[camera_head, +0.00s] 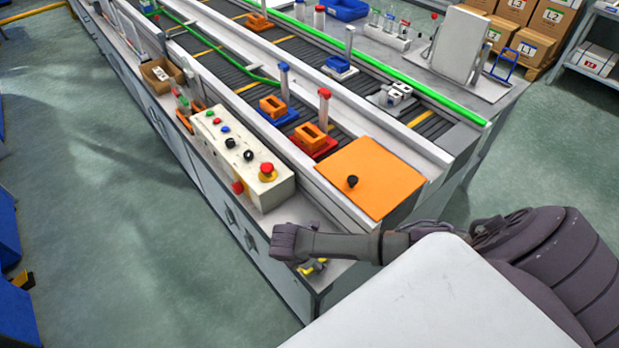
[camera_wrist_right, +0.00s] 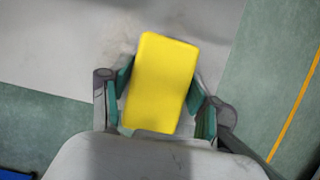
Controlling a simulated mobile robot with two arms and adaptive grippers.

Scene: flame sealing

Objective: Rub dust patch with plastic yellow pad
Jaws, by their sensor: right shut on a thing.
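The yellow pad (camera_wrist_right: 162,62) is a plain, flat-faced block in the right wrist view. My right gripper (camera_wrist_right: 160,88) is shut on it, with a green-lined finger against each side. A faint brownish smudge that looks like the dust patch (camera_wrist_right: 118,48) shows on the pale grey worktop by the pad's upper left; the pad may cover part of it. I cannot tell whether the pad touches the worktop. In the head view my right gripper (camera_head: 312,262) is over the near corner of the bench, with a little yellow showing. My left gripper is not in view.
A white control box (camera_head: 240,155) with a red button stands close to my right gripper. An orange panel (camera_head: 375,180) with a black knob covers the near conveyor end. The worktop edge (camera_wrist_right: 55,92) is close by, with green floor beyond.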

